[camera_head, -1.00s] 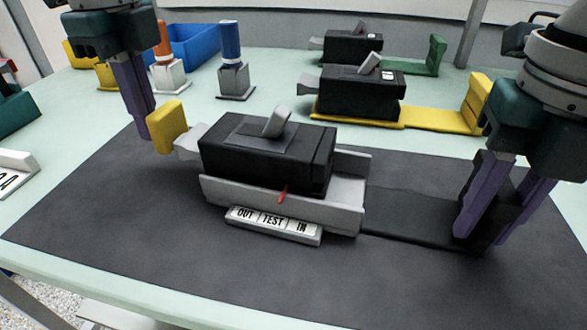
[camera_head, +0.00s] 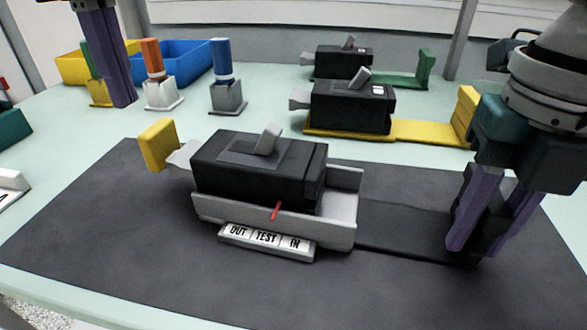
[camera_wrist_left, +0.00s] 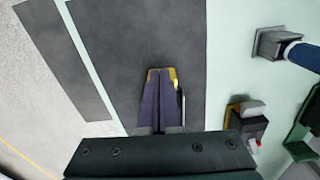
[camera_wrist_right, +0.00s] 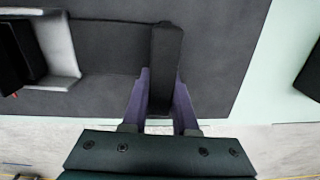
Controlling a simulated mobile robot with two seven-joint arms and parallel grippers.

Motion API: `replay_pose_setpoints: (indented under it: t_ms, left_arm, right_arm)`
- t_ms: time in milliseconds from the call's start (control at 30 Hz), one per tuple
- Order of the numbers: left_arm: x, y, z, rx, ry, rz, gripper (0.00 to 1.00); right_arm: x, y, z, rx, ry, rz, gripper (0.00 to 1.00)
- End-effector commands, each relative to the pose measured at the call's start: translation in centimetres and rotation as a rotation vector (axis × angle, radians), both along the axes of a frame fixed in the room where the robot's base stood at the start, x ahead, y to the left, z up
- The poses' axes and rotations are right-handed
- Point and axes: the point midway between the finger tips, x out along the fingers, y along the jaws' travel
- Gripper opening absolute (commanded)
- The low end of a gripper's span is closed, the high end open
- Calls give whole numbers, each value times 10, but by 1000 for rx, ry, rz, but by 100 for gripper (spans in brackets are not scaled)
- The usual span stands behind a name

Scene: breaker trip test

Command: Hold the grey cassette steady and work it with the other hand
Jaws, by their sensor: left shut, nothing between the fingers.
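The grey cassette (camera_head: 342,207) is a tray lying on the dark mat, with a black breaker unit (camera_head: 225,168) seated in it. A grey lever tilts up from the unit's top, and a yellow handle (camera_head: 158,146) sticks out at its left. A red pointer (camera_head: 276,210) leans over the OUT/TEST/IN label (camera_head: 267,240), near TEST. My right gripper (camera_head: 466,252) is shut on the black upright end plate (camera_wrist_right: 165,65) at the right of the cassette's flat strip. My left gripper (camera_head: 121,102) is shut and empty, raised behind and left of the yellow handle, apart from it.
Two more breaker units stand behind, one with a yellow base (camera_head: 430,131) and one with a green base (camera_head: 425,70). Blue-topped (camera_head: 222,60) and orange-topped (camera_head: 152,60) stands and a blue bin (camera_head: 188,60) are at the back left. The mat's front is clear.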

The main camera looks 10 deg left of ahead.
Motion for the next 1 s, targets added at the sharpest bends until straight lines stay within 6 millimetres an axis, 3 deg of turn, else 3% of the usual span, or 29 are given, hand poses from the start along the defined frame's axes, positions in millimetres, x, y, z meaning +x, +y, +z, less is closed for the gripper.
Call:
replay_pose_setpoints:
  t_ms: [33, 300, 633, 767, 1000]
  left_arm:
    - [0, 0, 0, 0, 0, 0, 0]
    - [0, 0, 0, 0, 0, 0, 0]
    - [0, 0, 0, 0, 0, 0, 0]
    - [0, 0, 0, 0, 0, 0, 0]
    - [0, 0, 0, 0, 0, 0, 0]
  right_arm:
    - [0, 0, 0, 1, -1, 0, 32]
    - [0, 0, 0, 0, 0, 0, 62]
    - [1, 0, 5, 1, -2, 0, 62]
    - [1, 0, 24, 2, -5, 2, 62]
    - [1, 0, 79, 2, -5, 1, 62]
